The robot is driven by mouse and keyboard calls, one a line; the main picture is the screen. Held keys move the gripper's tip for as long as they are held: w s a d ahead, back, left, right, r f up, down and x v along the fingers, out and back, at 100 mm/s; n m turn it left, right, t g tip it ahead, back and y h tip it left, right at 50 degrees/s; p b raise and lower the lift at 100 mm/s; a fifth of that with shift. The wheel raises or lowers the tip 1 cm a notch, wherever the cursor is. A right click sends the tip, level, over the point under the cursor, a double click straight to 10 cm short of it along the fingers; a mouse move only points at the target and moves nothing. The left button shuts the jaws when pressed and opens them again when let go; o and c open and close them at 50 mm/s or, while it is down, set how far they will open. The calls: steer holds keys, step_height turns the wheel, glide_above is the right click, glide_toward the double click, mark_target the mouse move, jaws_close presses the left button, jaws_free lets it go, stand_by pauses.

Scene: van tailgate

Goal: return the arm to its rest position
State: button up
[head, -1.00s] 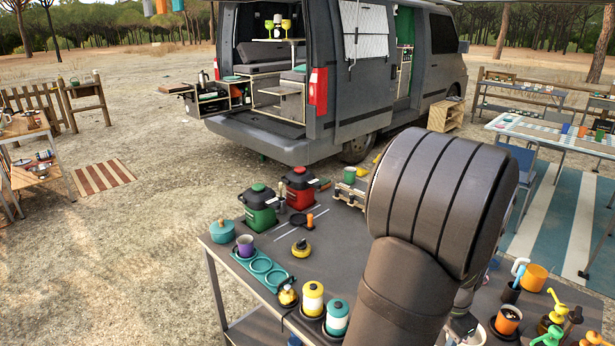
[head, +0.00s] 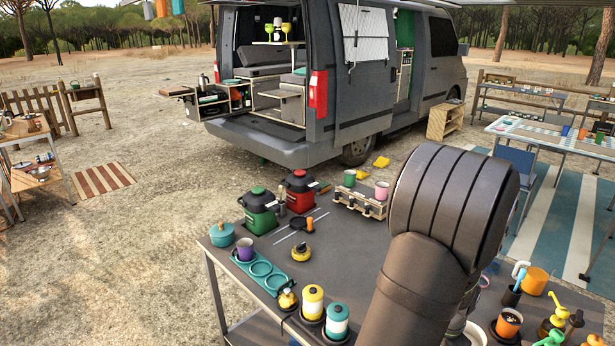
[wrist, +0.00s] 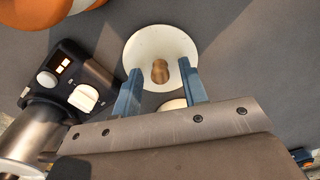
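My arm (head: 445,220) rises at the right of the table in the head view and hides my gripper there. In the wrist view my gripper (wrist: 159,90) has its two blue fingers spread apart, with nothing held between them. Below or beyond the fingers is a white round dish-like thing (wrist: 182,48) with a brown knob-like piece (wrist: 160,71) at its middle. The fingers overlap its near edge in the picture; I cannot tell how far above it they are.
The grey table (head: 345,265) carries green (head: 259,215) and red (head: 300,192) canisters, a wooden rack (head: 360,202) with mugs, a teal tray (head: 261,270) and yellow (head: 312,302) and teal (head: 337,321) canisters. An orange cup (head: 509,322) and pump bottles stand right. A black-panelled device (wrist: 75,85) is close left of my gripper.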

step_height(320, 180, up, 10)
steer(key=s+d+r+m, duration=0.2)
steer(key=s+d, duration=0.1)
steer(key=d, duration=0.4)
steer(key=s+d+r+m, duration=0.2)
steer(key=s+d, duration=0.1)
steer(key=d, duration=0.3)
steer(key=w+a+f, duration=0.1)
steer(key=w+f, duration=0.5)
steer(key=w, duration=0.1)
steer(key=w+a+f, duration=0.1)
steer(key=w+f, duration=0.3)
steer(key=shift+a, duration=0.3)
steer(key=shift+r, duration=0.3)
